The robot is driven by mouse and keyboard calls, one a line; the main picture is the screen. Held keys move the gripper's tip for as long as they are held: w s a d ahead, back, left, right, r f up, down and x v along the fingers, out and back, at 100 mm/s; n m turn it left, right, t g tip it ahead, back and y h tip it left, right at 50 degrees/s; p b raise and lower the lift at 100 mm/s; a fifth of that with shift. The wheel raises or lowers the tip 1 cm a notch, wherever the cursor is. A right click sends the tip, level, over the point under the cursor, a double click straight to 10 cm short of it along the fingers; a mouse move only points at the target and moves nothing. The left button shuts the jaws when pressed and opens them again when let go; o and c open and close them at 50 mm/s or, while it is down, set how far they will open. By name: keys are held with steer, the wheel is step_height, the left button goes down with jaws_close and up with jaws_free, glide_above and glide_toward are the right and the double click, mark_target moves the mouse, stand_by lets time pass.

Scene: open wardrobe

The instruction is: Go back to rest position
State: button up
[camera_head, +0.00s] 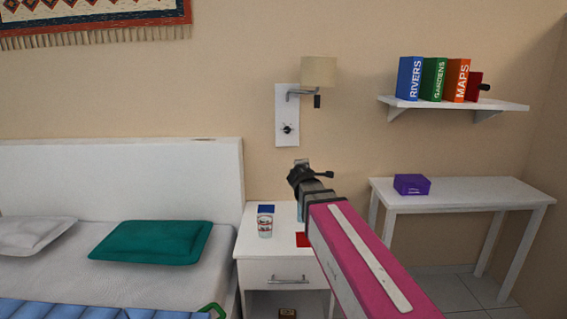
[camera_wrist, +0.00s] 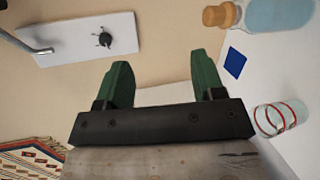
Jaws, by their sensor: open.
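My gripper (camera_head: 302,164) is at the end of my pink arm, above the back of the white nightstand and below the wall lamp. In the wrist view my gripper (camera_wrist: 163,82) shows two green fingers spread apart with nothing between them. It is open and empty. In the wrist view the white lamp plate (camera_wrist: 80,40) with its black knob is at the upper left, apart from the fingers.
The nightstand (camera_head: 255,246) holds a patterned cup (camera_head: 265,226), a blue square (camera_head: 266,208) and a red item (camera_head: 303,240). The wrist view also shows a corked bottle (camera_wrist: 275,14). A bed (camera_head: 60,265) stands left; a white table (camera_head: 470,194) and book shelf (camera_head: 500,104) are right.

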steer(key=s+d+f+m+g+h, duration=0.1)
steer(key=s+d+f+m+g, duration=0.15)
steer(key=f, duration=0.25)
steer(key=s+d+f+m+g, duration=0.2)
steer(key=d+f+m, duration=0.1)
steer(key=f, duration=0.3)
steer(key=s+d+f+m+g+y, duration=0.1)
steer(key=s+f+m+g, duration=0.4)
steer(key=s+f, duration=0.5)
steer(key=s+d+f+m+g+y, duration=0.2)
steer(key=s+d+f+m+g, duration=0.2)
steer(key=s+f+m, duration=0.3)
steer(key=s+f+g, duration=0.1)
steer(key=s+f, duration=0.2)
steer(key=f, duration=0.1)
steer(key=shift+s+f+m+g+y, duration=0.15)
steer(key=shift+f+m+g+y, duration=0.15)
steer(key=shift+m+g, duration=0.05)
